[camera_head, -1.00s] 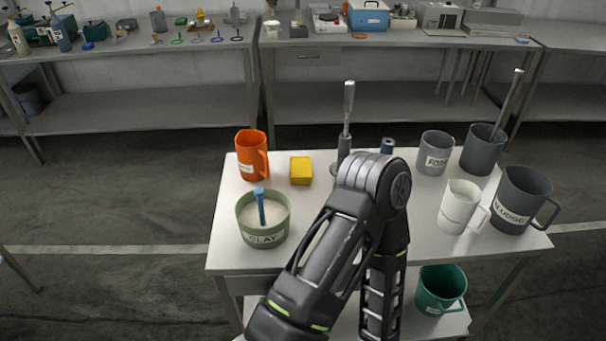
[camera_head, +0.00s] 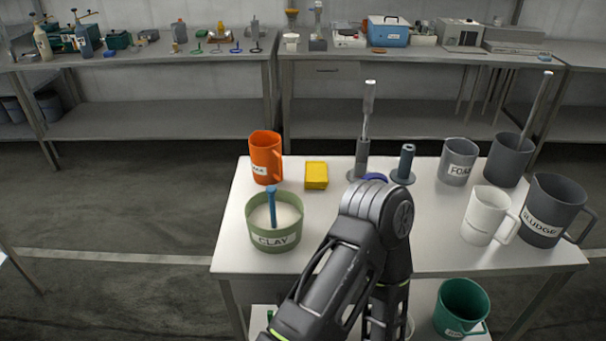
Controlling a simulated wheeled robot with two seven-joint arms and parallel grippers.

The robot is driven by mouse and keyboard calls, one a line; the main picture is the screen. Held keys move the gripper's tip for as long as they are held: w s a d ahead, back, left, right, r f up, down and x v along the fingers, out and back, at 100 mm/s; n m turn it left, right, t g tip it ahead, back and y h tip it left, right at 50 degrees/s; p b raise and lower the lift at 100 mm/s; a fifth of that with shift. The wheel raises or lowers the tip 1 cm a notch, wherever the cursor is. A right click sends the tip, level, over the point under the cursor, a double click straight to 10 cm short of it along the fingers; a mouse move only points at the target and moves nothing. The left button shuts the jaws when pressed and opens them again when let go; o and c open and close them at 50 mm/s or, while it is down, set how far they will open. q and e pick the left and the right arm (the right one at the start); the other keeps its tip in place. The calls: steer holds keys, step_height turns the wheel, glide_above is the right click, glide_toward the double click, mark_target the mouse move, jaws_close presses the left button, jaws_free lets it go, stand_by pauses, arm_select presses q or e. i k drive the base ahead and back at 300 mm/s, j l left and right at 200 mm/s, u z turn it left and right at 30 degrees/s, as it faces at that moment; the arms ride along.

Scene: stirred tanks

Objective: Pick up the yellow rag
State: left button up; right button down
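The yellow rag (camera_head: 316,175) looks like a small folded block. It lies flat on the white table (camera_head: 232,258), between an orange mug (camera_head: 264,158) on its left and a grey stand with an upright rod (camera_head: 362,150) on its right. One of my arms rises from the bottom centre, with its bent joint over the front middle of the table. This joint is to the right of and in front of the rag, apart from it in the picture. Neither gripper shows in the head view.
The green CLAY pot (camera_head: 274,237) with a blue stick stands in front of the rag. A grey FOAM mug (camera_head: 457,163), a white mug (camera_head: 484,214) and a grey SLUDGE mug (camera_head: 552,212) stand on the right. A blue object (camera_head: 375,177) is partly hidden behind my arm.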

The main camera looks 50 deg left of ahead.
mark_target(316, 174)
steer(key=i+l+u, duration=0.1)
steer(key=u, duration=1.65)
